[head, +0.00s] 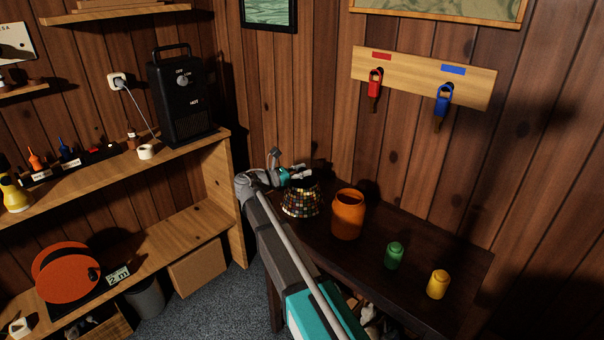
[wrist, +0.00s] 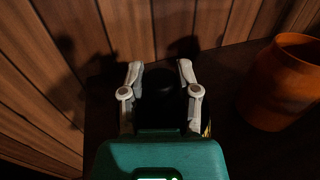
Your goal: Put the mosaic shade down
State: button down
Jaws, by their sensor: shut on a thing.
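The mosaic shade (head: 302,200), a flared piece with small multicoloured tiles, is at the left end of the dark table (head: 430,245) in the head view. My gripper (head: 302,172) is at its top, shut on it. In the wrist view, my gripper's two pale fingers (wrist: 160,76) stand on either side of a dark form, which hides most of the shade. A sliver of tiles (wrist: 207,130) shows beside the right finger. The shade looks upright. I cannot tell whether its lower rim touches the table.
An orange jar (head: 348,215) stands close to the right of the shade. A green jar (head: 394,255) and a yellow jar (head: 437,284) stand further right. Wood-panelled walls rise behind the table. Red (head: 375,83) and blue (head: 443,99) hanging items are on a wall board.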

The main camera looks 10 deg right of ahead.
jog(key=shift+f, duration=0.1)
jog(key=shift+c, duration=1.7)
grip_release()
jog(key=shift+r, duration=0.2)
jog(key=v, duration=1.2)
